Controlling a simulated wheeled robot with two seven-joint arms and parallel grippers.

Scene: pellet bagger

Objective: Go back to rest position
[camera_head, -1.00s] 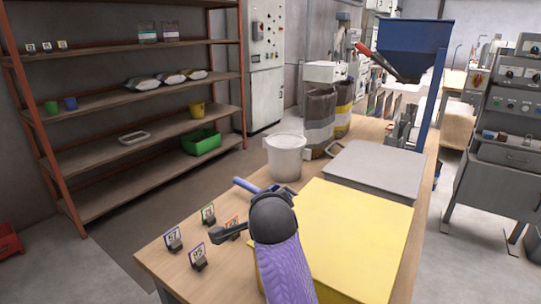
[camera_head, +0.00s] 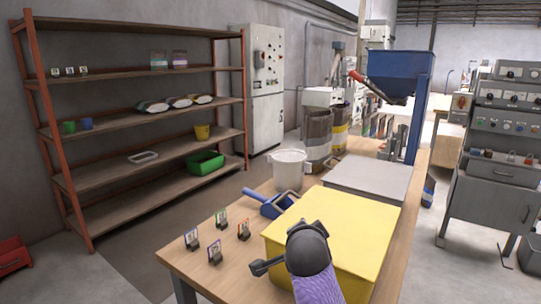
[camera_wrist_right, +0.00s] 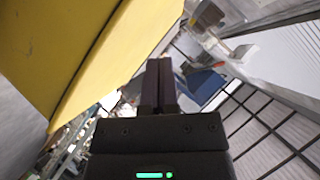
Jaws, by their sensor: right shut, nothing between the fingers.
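The wooden table (camera_head: 205,275) holds several small card stands (camera_head: 192,240), a blue scoop (camera_head: 270,203), a white bucket (camera_head: 289,168) and a grey lidded box (camera_head: 368,178). A blue hopper (camera_head: 398,68) stands behind. Shelves (camera_head: 140,165) are left, a control console (camera_head: 500,190) right.

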